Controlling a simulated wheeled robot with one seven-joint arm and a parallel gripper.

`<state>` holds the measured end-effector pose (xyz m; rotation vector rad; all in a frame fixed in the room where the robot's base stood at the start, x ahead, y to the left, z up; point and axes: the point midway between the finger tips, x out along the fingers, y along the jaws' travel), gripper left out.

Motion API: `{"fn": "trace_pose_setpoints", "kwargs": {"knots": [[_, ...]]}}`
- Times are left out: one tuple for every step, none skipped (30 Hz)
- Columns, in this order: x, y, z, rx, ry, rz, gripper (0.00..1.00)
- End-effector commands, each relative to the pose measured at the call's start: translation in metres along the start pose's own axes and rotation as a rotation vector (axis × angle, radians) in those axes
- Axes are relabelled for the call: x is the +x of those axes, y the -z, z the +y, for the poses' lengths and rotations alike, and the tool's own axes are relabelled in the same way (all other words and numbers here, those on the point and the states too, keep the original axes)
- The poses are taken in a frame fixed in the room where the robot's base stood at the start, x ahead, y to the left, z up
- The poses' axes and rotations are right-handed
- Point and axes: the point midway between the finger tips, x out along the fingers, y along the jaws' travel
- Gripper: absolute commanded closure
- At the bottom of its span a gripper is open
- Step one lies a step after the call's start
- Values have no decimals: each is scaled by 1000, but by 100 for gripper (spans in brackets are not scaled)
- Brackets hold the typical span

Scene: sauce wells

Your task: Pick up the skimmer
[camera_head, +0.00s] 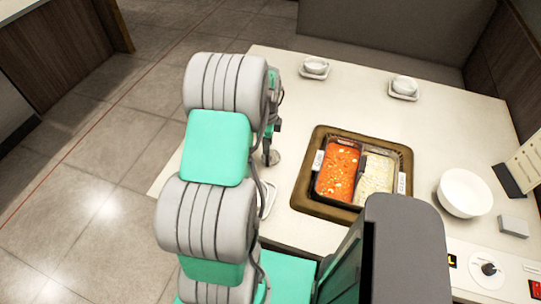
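My arm fills the left middle of the head view. My gripper (270,130) shows only as a narrow dark strip past the arm's right edge, pointing down over the table; its fingers are mostly hidden. A small round greyish piece (273,158) lies just below it, perhaps part of the skimmer; I cannot make out the skimmer clearly, nor whether the gripper touches it. A two-part pot (317,184) sits in a brown-rimmed well (303,197), with red sauce (338,170) at left and pale sauce (376,176) at right.
A white table (440,130) carries two small bowls on saucers (315,67) (404,87) at the far side. A large white bowl (464,193), a grey box (514,226), a menu stand (508,180) and a control knob (489,269) are at right. A pale dish edge (269,198) shows beside my arm.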

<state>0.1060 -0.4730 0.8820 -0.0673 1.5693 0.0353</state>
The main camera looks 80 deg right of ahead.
Motion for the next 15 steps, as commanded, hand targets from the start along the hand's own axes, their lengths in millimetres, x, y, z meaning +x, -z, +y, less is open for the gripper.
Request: {"fn": "trace_pose_setpoints", "kwargs": {"knots": [[0, 0, 0, 0, 0, 0, 78], [0, 0, 0, 0, 0, 0, 80], [0, 0, 0, 0, 0, 0, 83], [0, 0, 0, 0, 0, 0, 86], [0, 0, 0, 0, 0, 0, 88], [0, 0, 0, 0, 0, 0, 92], [0, 0, 0, 0, 0, 0, 94], [0, 0, 0, 0, 0, 0, 96], [0, 0, 0, 0, 0, 0, 100], [0, 0, 0, 0, 0, 0, 100], [0, 0, 0, 0, 0, 0, 100], [0, 0, 0, 0, 0, 0, 100], [0, 0, 0, 0, 0, 0, 100], [0, 0, 0, 0, 0, 0, 100], [0, 0, 0, 0, 0, 0, 100]]}}
